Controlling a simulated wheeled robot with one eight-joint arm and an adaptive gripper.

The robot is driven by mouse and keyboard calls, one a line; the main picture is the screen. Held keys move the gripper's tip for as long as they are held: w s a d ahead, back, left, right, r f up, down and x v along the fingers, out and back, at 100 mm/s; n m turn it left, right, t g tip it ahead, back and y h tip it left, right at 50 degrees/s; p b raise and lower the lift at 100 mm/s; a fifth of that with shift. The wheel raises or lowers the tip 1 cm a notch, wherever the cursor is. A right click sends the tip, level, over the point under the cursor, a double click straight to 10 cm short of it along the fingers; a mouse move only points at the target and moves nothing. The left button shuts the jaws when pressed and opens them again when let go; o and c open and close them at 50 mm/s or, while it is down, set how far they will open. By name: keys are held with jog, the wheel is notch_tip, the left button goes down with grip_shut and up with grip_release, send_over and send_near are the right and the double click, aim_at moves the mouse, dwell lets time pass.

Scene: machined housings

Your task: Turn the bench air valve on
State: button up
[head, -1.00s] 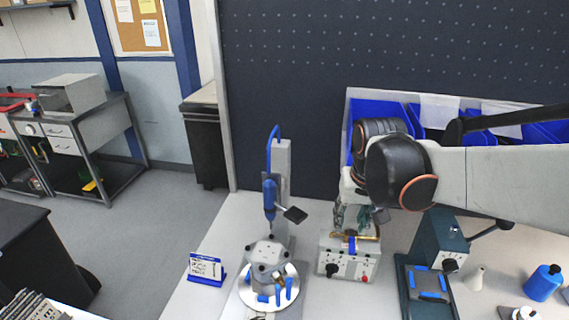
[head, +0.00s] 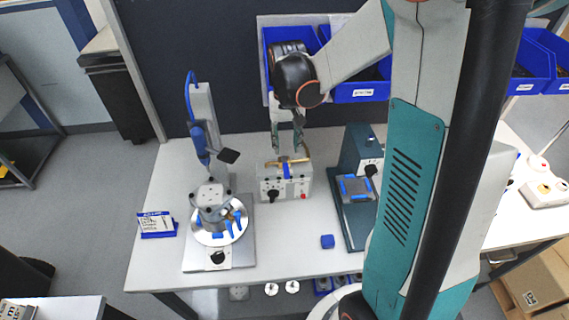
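The bench air valve is a brass fitting (head: 298,160) on top of a light grey box (head: 272,187) near the back of the bench. Its blue lever (head: 286,171) points toward the front, across the brass pipe. The box front has a black knob and a red button. My gripper (head: 287,150) points down just above and behind the valve. Its two fingers stand apart, with nothing seen between them. I cannot tell whether a fingertip touches the brass or the lever.
Left of the valve stands a fixture with a round plate (head: 218,232) and a blue-handled tool (head: 199,141). A dark green press (head: 357,152) stands to the right. A sign (head: 156,224) stands at left. Blue bins (head: 360,92) hang behind.

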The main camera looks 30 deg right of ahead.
aim_at(286, 170)
notch_tip(286, 170, down, 11)
jog(key=shift+r+b, duration=0.1)
jog(key=shift+b, duration=0.4)
grip_shut()
